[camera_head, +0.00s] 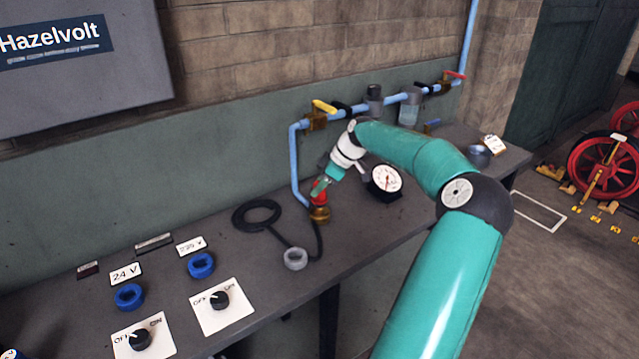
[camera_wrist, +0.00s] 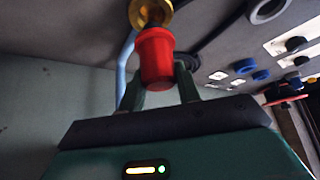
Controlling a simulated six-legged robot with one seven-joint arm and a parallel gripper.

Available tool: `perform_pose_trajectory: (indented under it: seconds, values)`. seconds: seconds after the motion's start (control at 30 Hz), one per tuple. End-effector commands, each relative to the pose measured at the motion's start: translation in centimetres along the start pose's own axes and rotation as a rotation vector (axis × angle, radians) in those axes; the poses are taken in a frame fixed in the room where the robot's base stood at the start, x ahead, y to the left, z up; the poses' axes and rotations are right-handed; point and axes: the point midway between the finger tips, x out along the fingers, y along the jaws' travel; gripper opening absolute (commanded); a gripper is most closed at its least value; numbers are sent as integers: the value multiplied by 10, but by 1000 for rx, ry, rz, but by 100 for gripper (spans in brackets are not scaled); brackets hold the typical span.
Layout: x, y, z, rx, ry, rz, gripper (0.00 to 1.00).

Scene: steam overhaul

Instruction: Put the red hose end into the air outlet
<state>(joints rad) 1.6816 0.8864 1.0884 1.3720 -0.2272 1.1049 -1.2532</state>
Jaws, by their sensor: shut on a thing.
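My gripper (camera_head: 327,184) is at the end of my teal arm, over the bench by the blue air pipe. It is shut on the red hose end (camera_wrist: 156,60), which also shows as a small red patch in the head view (camera_head: 318,190). In the wrist view the red hose end sits between my two fingers. Its far end meets the brass air outlet (camera_wrist: 150,12). The brass outlet also shows in the head view (camera_head: 319,213), right below the red piece. The two appear in line and touching; how deep the red end sits is hidden.
The blue pipe (camera_head: 297,165) rises behind, with a yellow-handled valve (camera_head: 323,106). A pressure gauge (camera_head: 386,178) stands to the right. A black hose coil (camera_head: 257,215) and a grey ring (camera_head: 295,258) lie left. Blue sockets (camera_head: 201,265) and switch plates (camera_head: 222,306) are nearer.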

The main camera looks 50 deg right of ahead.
Motion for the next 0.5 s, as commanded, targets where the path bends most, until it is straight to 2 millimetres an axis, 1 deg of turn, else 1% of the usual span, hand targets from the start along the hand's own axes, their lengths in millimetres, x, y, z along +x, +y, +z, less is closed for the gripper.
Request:
perform_pose_trajectory:
  seconds: [0.5]
  values:
    - [10, 0, 6, -1, 0, 0, 6]
